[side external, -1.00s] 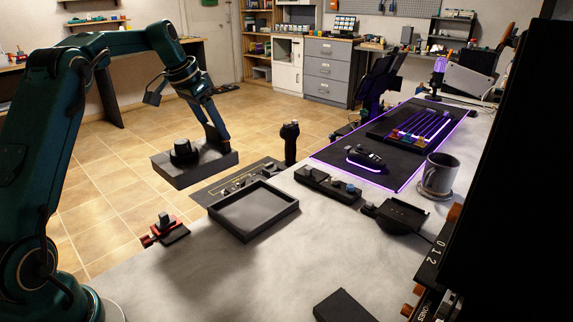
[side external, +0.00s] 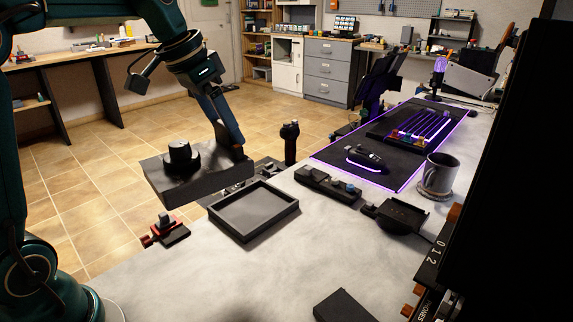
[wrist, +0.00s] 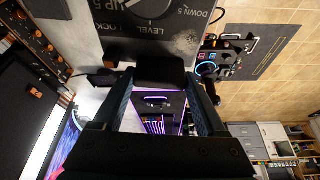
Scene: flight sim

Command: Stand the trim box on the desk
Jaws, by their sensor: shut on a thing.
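The trim box (side external: 205,180) is a dark grey, flat box with a round black knob on it. My gripper (side external: 232,145) is shut on its right end and holds it in the air, slightly tilted, to the left of a shallow tray. In the wrist view the trim box (wrist: 120,48) shows white lettering around its dial, including LEVEL and DOWN 5, close past the fingers of my gripper (wrist: 163,85). The desk (side external: 215,275) is light grey, with bare surface at the front.
The empty dark tray (side external: 254,211) sits beside the held box. A red and black lever unit (side external: 165,232) is below left of it. A joystick (side external: 289,143), a switch panel (side external: 325,184), and a mug (side external: 438,177) stand further back and right. A black block (side external: 343,307) lies at the front.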

